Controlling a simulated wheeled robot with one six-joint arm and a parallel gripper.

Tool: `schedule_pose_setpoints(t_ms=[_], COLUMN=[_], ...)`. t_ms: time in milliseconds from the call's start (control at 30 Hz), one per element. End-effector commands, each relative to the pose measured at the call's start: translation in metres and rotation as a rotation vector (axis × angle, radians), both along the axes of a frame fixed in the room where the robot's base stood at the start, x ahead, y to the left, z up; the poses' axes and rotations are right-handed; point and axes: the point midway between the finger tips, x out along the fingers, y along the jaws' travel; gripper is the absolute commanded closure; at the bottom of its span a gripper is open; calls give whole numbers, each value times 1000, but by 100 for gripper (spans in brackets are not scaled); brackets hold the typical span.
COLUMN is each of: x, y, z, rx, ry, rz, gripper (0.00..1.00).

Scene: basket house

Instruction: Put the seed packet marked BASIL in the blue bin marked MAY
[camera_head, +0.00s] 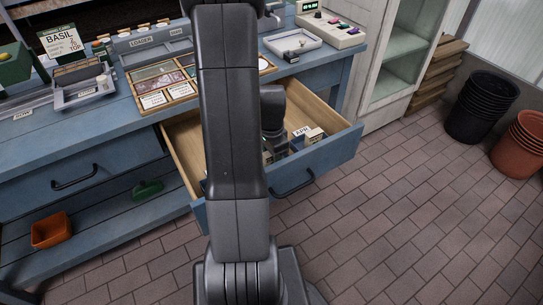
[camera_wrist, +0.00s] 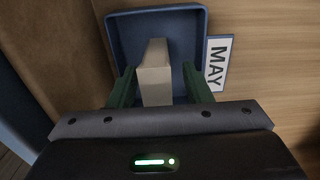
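In the wrist view, a blue bin (camera_wrist: 194,22) stands beside a white tag (camera_wrist: 216,64) reading MAY. A pale, upright packet (camera_wrist: 155,85) stands inside the bin, between the green fingers of my gripper (camera_wrist: 160,92). No writing shows on its visible faces, so I cannot read whether it is BASIL. The fingers are apart, with a gap on the packet's right side; the left finger is close to it.
The drawer also holds an APR tag (camera_head: 301,131) and a pale block (camera_head: 315,135). On the bench are a BASIL card (camera_head: 61,41), a wooden divided tray (camera_head: 180,90) and a white tray (camera_head: 292,44). Black pots (camera_head: 481,107) stand on the floor at right.

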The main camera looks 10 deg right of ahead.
Motion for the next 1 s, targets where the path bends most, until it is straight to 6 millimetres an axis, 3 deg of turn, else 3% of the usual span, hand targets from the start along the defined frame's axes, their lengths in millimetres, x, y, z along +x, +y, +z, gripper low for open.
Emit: schedule_pose_setpoints(t_ms=[233, 700, 1000], x=[1, 1, 1], y=[0, 0, 0], z=[10, 103, 123], rx=[0, -1, 0], ry=[-3, -4, 0], rz=[0, 0, 0], gripper=[55, 55, 55])
